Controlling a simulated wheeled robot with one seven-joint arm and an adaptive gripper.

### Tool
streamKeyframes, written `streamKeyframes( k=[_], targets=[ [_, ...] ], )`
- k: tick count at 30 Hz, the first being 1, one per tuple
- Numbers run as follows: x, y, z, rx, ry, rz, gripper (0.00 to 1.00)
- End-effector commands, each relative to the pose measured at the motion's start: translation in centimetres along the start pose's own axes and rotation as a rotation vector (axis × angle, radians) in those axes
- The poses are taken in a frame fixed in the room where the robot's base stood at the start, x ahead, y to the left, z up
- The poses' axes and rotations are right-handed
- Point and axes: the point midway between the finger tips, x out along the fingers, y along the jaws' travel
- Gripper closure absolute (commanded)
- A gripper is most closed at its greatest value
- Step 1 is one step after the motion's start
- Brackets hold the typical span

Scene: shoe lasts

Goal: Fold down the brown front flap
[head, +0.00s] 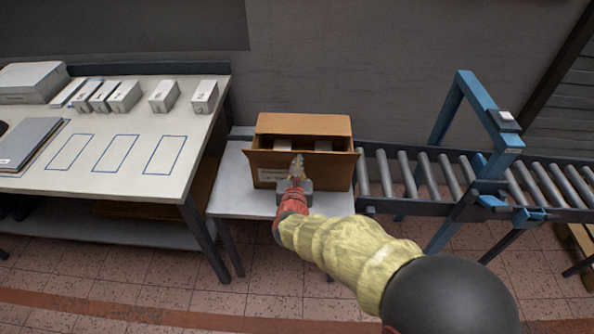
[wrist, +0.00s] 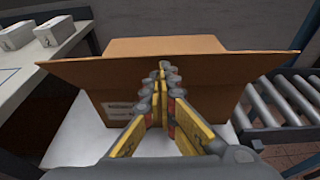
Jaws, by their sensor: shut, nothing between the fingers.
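An open brown cardboard box (head: 265,178) stands on a small light table. Its front flap (head: 335,163) sticks up and out along the near edge, wider than the box; it spans the wrist view (wrist: 235,68). The back flap (head: 303,124) stands up behind the opening and also shows in the wrist view (wrist: 160,45). My gripper (head: 297,161) is shut and empty at the middle of the front flap, on its near side. Its fingertips (wrist: 161,72) overlap the flap in the wrist view; I cannot tell whether they touch it. The side flaps are not clearly seen.
The small table (head: 228,185) has bare top left of the box. A roller conveyor (head: 440,172) adjoins on the right, with a blue frame (head: 447,112). A workbench (head: 185,125) with several white cartons stands at left.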

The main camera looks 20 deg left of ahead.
Motion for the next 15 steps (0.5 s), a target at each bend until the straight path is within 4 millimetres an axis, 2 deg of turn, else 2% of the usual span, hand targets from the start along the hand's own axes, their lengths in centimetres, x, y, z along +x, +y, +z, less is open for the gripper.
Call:
streamKeyframes(
  k=[15],
  targets=[
    [0.11,-0.01,0.61,0.000,0.032,-0.001,1.00]
  ],
)
